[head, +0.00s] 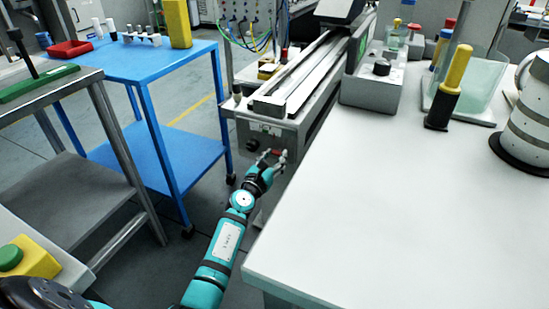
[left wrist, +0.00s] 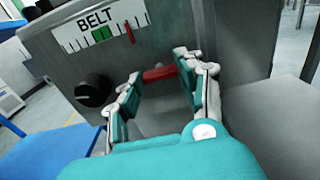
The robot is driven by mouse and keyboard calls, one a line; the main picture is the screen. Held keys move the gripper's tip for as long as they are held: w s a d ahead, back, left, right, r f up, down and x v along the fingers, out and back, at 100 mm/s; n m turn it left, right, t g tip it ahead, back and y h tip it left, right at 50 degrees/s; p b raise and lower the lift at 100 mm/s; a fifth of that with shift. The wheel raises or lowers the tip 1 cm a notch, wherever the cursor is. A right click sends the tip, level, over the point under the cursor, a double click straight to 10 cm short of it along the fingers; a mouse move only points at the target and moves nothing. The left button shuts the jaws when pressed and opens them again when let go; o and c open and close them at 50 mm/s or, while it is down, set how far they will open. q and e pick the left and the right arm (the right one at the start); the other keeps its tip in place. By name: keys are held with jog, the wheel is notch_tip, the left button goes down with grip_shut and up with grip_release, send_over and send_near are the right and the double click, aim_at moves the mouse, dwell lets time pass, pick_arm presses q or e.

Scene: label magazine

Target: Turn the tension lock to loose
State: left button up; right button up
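A red bar-shaped handle (left wrist: 160,73), which looks like the tension lock, is on the grey end face of the belt unit (head: 268,133). It lies nearly level, tilted slightly up to the right in the left wrist view. My left gripper (head: 271,157) is at this face, with its fingers (left wrist: 160,80) spread on either side of the red handle. I cannot tell whether they touch it. Above is a BELT scale (left wrist: 75,40) with a green zone and a red pointer to the right of it. A black knob (left wrist: 94,90) is left of the handle. My right gripper is not in view.
A blue cart (head: 150,75) stands left of the belt unit, with a grey bench (head: 60,88) nearer. A white table (head: 390,200) is close on the right, holding a yellow-and-black tool (head: 447,90) and a grey box (head: 375,92). Floor shows between cart and unit.

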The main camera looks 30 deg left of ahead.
pick_arm(q)
jog(key=c, duration=0.4)
jog(key=shift+c, duration=0.3)
